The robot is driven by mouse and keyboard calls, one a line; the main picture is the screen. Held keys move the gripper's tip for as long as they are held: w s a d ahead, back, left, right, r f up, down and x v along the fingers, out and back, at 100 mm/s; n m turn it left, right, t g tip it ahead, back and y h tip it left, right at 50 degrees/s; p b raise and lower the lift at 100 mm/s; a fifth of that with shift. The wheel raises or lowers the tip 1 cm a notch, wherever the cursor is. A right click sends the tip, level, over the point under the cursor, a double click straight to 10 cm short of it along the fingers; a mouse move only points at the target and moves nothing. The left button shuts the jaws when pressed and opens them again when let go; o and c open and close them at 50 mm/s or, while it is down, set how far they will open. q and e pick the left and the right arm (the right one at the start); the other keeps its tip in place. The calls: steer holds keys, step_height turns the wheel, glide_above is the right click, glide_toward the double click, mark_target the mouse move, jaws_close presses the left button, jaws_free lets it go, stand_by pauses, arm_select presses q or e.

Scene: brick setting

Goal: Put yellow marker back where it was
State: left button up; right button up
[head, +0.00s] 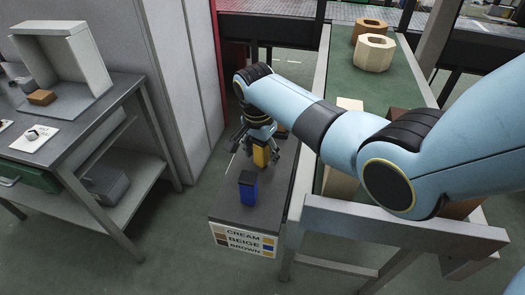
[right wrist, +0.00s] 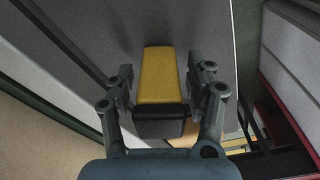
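The yellow marker (head: 261,155), a blocky piece with a dark end, is at my right gripper (head: 258,138), above the dark top of a low stand. In the right wrist view the yellow marker (right wrist: 160,75) lies between the two finger pads of my right gripper (right wrist: 161,92). A blue marker (head: 248,190) with a dark top stands upright nearer the stand's front edge. My left gripper does not show.
The low stand (head: 228,212) bears a sign (head: 243,240) reading CREAM, BEIGE, BROWN. On the right is a green-topped table (head: 335,85) with wooden octagonal rings (head: 374,53). A grey workbench (head: 75,115) stands on the left, with open floor between.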

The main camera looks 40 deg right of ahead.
steer(key=shift+r, duration=0.1)
steer(key=shift+r, duration=0.3)
steer(key=r, duration=0.3)
steer(key=a+r+p, duration=0.1)
steer(key=r, duration=0.7)
steer(key=shift+s+a+r, duration=0.15)
steer(key=shift+s+r, duration=0.1)
steer(key=shift+f, duration=0.1)
